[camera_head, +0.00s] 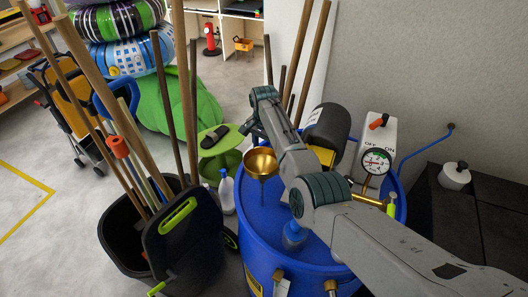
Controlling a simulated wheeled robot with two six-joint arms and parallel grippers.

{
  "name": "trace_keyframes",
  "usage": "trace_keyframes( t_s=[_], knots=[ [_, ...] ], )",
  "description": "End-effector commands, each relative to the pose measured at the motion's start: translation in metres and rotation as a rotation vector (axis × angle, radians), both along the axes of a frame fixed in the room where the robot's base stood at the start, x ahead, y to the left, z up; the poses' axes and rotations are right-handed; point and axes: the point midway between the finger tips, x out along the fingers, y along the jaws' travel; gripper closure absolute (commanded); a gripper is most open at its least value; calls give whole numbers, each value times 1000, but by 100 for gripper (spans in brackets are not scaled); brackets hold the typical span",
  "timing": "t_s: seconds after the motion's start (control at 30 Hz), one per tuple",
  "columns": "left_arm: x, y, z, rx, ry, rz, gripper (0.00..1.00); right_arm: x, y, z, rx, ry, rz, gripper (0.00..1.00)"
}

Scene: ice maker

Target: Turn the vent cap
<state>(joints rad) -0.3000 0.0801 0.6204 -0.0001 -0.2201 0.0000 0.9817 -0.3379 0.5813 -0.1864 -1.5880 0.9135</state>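The blue drum (261,240) stands at center right with fittings on its top. I cannot tell for sure which fitting is the vent cap. On the drum are a brass funnel (261,162), a round gauge (376,161), a white box (381,136) with an orange knob (379,121), and a dark cylinder (327,126). My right arm comes in from the lower right and reaches over the drum. My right gripper (252,133) is small, dark and mostly hidden behind its wrist, apart from these fittings. My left gripper is out of view.
A black bin (112,243) with several long poles stands left of the drum. A green round table (226,141) and a spray bottle (227,190) are behind. A white canister (454,176) sits on the dark block (478,211) at right.

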Motion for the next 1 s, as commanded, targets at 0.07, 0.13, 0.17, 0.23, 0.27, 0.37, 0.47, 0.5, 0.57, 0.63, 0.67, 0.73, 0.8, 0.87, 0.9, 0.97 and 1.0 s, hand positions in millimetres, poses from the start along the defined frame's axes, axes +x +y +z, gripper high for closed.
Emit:
trace_keyframes(
  t_s=[0.07,0.13,0.17,0.23,0.27,0.37,0.47,0.5,0.57,0.63,0.67,0.73,0.8,0.87,0.9,0.97,1.0],
  knots=[
    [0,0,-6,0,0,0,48,1,1,16,2,-7,0,48],
    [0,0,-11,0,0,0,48,2,0,30,2,-6,0,48],
    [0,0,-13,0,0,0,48,2,0,36,2,-8,0,48],
    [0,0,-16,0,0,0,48,1,0,48,2,-6,0,48],
    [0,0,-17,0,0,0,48,1,0,53,2,-6,1,48],
    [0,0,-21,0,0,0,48,1,1,66,2,-6,1,48],
    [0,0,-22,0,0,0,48,1,0,73,1,-5,0,48],
    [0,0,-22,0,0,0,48,1,0,75,1,-5,0,48],
    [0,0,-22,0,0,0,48,1,0,76,1,-3,0,48],
    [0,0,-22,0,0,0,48,1,0,76,1,-3,0,48],
    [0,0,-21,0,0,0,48,1,0,76,1,-3,0,48],
    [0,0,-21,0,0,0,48,1,0,76,1,-3,0,48],
    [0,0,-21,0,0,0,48,1,0,76,1,-3,0,48],
    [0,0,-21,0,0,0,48,1,0,76,1,-3,0,48],
    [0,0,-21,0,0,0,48,1,0,76,1,-3,0,48],
    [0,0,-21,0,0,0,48,1,0,76,1,-3,0,48],
    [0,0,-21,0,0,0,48,1,0,76,1,-3,1,48]
  ],
)
